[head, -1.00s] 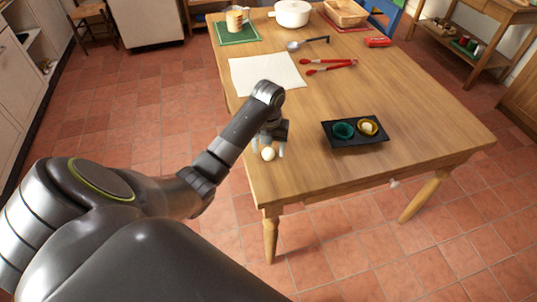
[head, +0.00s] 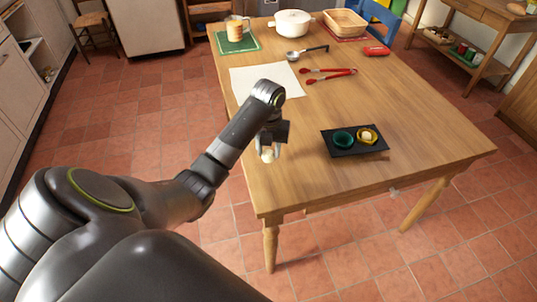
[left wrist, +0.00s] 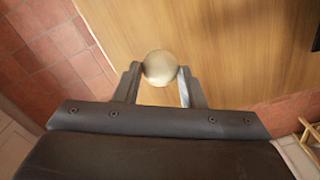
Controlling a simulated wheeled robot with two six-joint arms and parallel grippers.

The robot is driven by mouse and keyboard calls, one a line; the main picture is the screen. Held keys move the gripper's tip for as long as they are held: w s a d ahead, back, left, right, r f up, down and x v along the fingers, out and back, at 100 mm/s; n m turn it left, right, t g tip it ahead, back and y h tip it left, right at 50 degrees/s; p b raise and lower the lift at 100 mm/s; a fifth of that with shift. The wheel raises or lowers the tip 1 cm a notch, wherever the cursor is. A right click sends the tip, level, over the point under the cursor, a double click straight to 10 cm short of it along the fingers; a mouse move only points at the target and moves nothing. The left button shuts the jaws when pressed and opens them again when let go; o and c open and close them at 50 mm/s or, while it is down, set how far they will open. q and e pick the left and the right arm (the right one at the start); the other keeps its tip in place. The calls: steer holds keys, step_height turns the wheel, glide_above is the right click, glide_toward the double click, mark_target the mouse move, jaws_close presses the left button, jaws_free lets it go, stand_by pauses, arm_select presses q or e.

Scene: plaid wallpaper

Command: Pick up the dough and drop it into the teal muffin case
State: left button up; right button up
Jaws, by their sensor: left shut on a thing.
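The dough (head: 267,156) is a small pale ball. My left gripper (head: 270,153) is shut on it, near the table's left edge. In the left wrist view the dough (left wrist: 159,68) sits between the two fingertips (left wrist: 160,74), with wooden table top behind it. The teal muffin case (head: 343,138) stands on the left part of a black tray (head: 358,151), to the right of my left gripper, and looks empty. A yellow case (head: 369,136) beside it holds a pale lump. My right gripper is not in view.
A white sheet (head: 250,82), red tongs (head: 330,74), a ladle (head: 300,54) and a red item (head: 376,50) lie farther back. A white pot (head: 292,24), a basket (head: 345,22) and a jar on a green mat (head: 222,46) stand at the far end. The table between gripper and tray is clear.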

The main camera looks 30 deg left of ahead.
mark_target(269, 152)
arm_select(q)
step_height(269, 152, up, 7)
steer(key=p, duration=0.5)
steer(key=shift+p, duration=0.3)
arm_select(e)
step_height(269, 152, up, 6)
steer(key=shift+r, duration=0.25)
